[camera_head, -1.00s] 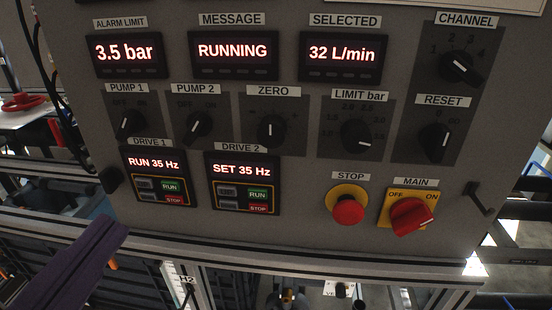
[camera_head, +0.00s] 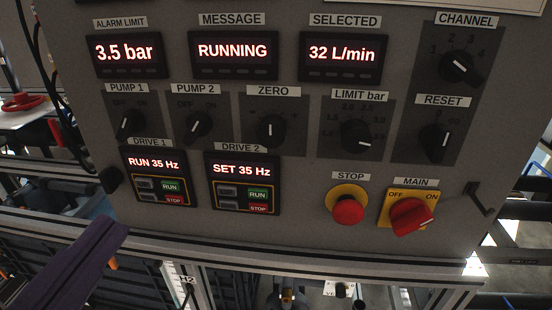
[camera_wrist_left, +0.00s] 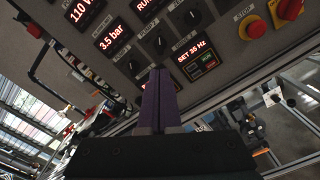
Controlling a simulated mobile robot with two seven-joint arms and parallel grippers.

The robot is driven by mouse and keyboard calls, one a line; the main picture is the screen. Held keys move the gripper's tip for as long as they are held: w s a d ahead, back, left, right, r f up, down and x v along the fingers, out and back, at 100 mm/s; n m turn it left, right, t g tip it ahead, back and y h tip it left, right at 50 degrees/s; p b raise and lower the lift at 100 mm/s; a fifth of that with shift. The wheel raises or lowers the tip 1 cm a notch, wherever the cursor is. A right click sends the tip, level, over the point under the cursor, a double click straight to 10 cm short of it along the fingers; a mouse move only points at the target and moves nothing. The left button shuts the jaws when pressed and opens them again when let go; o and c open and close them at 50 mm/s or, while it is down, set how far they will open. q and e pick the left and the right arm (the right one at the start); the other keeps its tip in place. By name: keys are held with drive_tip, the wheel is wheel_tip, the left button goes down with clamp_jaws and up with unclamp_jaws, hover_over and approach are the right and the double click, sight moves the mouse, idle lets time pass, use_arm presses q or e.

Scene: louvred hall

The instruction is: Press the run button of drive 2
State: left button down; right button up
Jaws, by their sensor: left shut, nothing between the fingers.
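The drive 2 unit (camera_head: 242,183) is a black module on the grey panel, and its display reads "SET 35 Hz". Its green run button (camera_head: 257,194) sits above a red stop button (camera_head: 258,208). The unit also shows in the left wrist view (camera_wrist_left: 192,55), right of the fingers. My left gripper (camera_head: 115,228) has purple fingers, shut and empty, at the lower left. In the head view its tip is below the drive 1 unit (camera_head: 158,178) and apart from the drive 2 run button. In the wrist view the fingers (camera_wrist_left: 158,72) hide much of drive 1.
Drive 1 reads "RUN 35 Hz". A red stop mushroom button (camera_head: 347,211) and a red main switch (camera_head: 411,216) are to the right. Knobs line the row above, including the pump 2 knob (camera_head: 198,125). A rail (camera_head: 300,262) runs below the panel.

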use_arm(q)
drive_tip(key=w+d+f+m+g+h+p, duration=0.2)
drive_tip(key=w+d+m+g+h+p, duration=0.15)
drive_tip(key=d+m+h, duration=0.45)
wheel_tip(320, 180, down, 7)
drive_tip(key=w+a+m+g+y+p, duration=0.1)
drive_tip(key=w+m+g+p, duration=0.1)
drive_tip(key=m+g, duration=0.3)
drive_tip(key=m+p, duration=0.1)
drive_tip(key=m, duration=0.2)
drive_tip(key=shift+w+a+f+m+y, duration=0.15)
drive_tip(key=shift+w+a+m+y, duration=0.05)
drive_tip(key=shift+a+m+y, duration=0.2)
drive_tip(key=shift+w+d, duration=0.1)
